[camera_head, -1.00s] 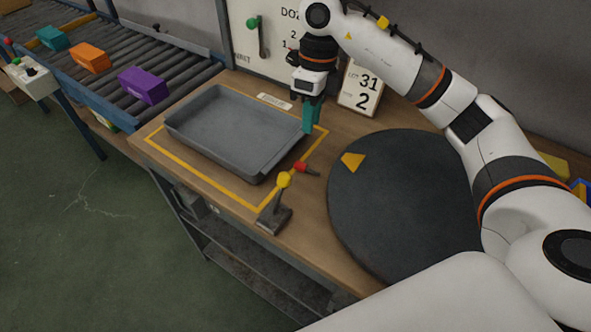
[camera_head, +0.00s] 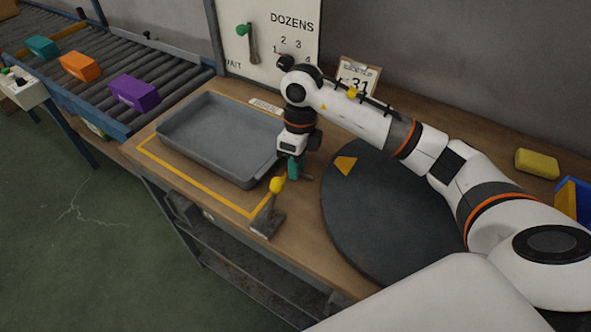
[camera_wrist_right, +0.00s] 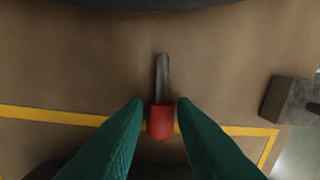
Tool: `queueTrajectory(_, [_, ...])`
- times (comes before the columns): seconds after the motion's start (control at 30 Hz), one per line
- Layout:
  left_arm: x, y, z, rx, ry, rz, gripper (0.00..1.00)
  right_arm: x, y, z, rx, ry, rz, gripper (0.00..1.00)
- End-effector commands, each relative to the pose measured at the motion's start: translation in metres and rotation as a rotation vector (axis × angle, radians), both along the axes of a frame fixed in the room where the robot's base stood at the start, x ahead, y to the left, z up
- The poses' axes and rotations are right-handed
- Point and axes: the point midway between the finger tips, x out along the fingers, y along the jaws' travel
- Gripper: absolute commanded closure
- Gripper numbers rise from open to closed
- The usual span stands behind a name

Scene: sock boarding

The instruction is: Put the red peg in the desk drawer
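The red peg (camera_wrist_right: 160,120) lies on the wooden desk, its grey metal shaft pointing up the picture in the right wrist view. In the head view only a bit of dark shaft shows beside the fingers; its red end is hidden there. My right gripper (camera_head: 294,170) points down over the peg, between the grey tray and the round black mat. Its teal fingers (camera_wrist_right: 160,103) are apart, one on each side of the red end, very close to it, with no clear grip. I cannot make out a drawer. My left gripper is not in view.
A lever with a yellow knob (camera_head: 276,186) stands just in front of the gripper. The grey tray (camera_head: 190,160) is to the left, the black mat (camera_head: 375,225) to the right. A board with a green-knobbed lever (camera_head: 247,40) and a small sign (camera_head: 357,77) stand behind.

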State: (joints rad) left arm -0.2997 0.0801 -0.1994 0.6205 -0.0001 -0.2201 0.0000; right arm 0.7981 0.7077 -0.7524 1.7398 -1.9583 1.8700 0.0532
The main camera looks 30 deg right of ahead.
Motion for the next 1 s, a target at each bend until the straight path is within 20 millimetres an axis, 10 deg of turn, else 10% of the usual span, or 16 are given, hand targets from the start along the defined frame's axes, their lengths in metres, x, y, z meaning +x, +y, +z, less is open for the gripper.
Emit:
queueTrajectory(0.17, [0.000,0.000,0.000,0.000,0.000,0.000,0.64,0.000,0.000,0.000,0.000,0.000,0.000,0.75])
queueTrajectory(0.33, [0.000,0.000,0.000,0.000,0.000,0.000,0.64,0.000,0.000,0.000,0.000,0.000,0.000,1.00])
queueTrajectory(0.63, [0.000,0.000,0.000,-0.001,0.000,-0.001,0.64,0.001,0.000,0.005,0.000,-0.003,0.000,1.00])
queueTrajectory(1.0, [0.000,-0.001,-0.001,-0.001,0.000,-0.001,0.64,0.001,0.000,0.073,-0.001,-0.006,-0.001,1.00])
